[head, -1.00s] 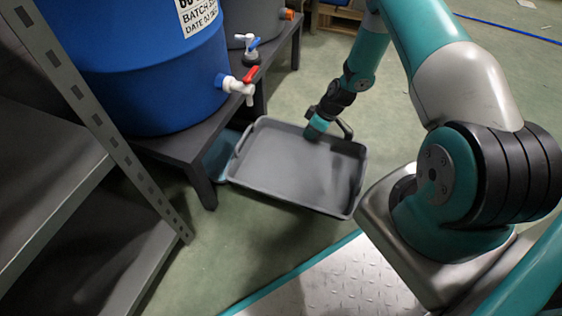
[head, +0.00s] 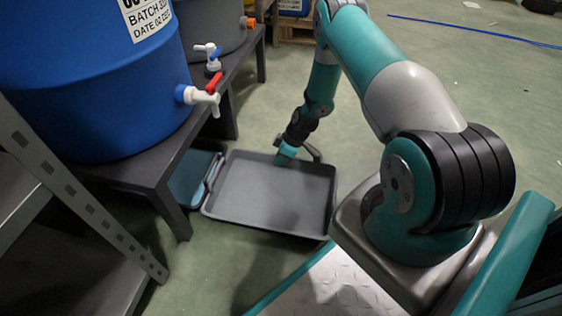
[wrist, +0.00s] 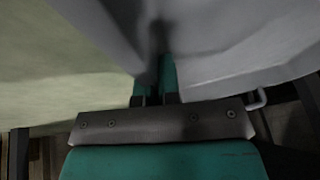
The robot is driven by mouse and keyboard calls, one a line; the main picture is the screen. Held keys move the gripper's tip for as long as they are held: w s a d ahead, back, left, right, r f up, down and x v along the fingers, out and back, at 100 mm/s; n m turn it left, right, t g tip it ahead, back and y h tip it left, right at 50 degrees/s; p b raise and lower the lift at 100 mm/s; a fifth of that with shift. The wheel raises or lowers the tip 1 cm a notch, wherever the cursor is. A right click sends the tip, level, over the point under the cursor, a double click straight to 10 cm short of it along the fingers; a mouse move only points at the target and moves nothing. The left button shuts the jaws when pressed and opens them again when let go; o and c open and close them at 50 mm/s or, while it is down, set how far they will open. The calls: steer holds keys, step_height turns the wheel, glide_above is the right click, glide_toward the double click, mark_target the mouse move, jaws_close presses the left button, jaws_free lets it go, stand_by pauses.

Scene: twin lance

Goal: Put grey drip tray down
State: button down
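The grey drip tray (head: 270,195) is a shallow rectangular tray, roughly level and low over the floor beside the dark stand. I cannot tell whether its underside touches the floor. My gripper (head: 286,155) is at the tray's far edge, pointing down, next to a dark handle loop. In the wrist view, the two teal fingers (wrist: 155,82) are close together on the grey tray wall (wrist: 240,45). The fingertips are partly hidden in shadow against the tray.
A blue drum (head: 90,90) with a white, red-handled tap (head: 200,96) stands on the dark stand (head: 150,165) at left. A blue tray (head: 190,178) lies under the stand. A grey metal shelf (head: 75,200) is at near left. Green floor (head: 400,110) is open behind and right.

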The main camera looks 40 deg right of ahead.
steer(key=shift+f, duration=0.1)
steer(key=c, duration=1.3)
jaws_free()
steer(key=p+v, duration=0.9)
steer(key=v, duration=0.3)
steer(key=w+a+r+g, duration=0.1)
steer(key=a+r, duration=0.7)
steer(key=r, duration=0.5)
steer(key=a+r, duration=0.9)
steer(key=r, duration=0.3)
steer(key=s+a+r+g, duration=0.1)
steer(key=s+a+r, duration=0.9)
steer(key=r, duration=0.2)
steer(key=shift+g, duration=0.3)
steer(key=s+a+r, duration=0.1)
steer(key=s, duration=0.3)
steer(key=s+a+r, duration=0.1)
steer(key=s+r, duration=0.1)
steer(key=s, duration=0.3)
steer(key=s+a+r, duration=0.1)
steer(key=s+r, duration=0.1)
steer(key=s, duration=0.3)
steer(key=shift+a, duration=0.25)
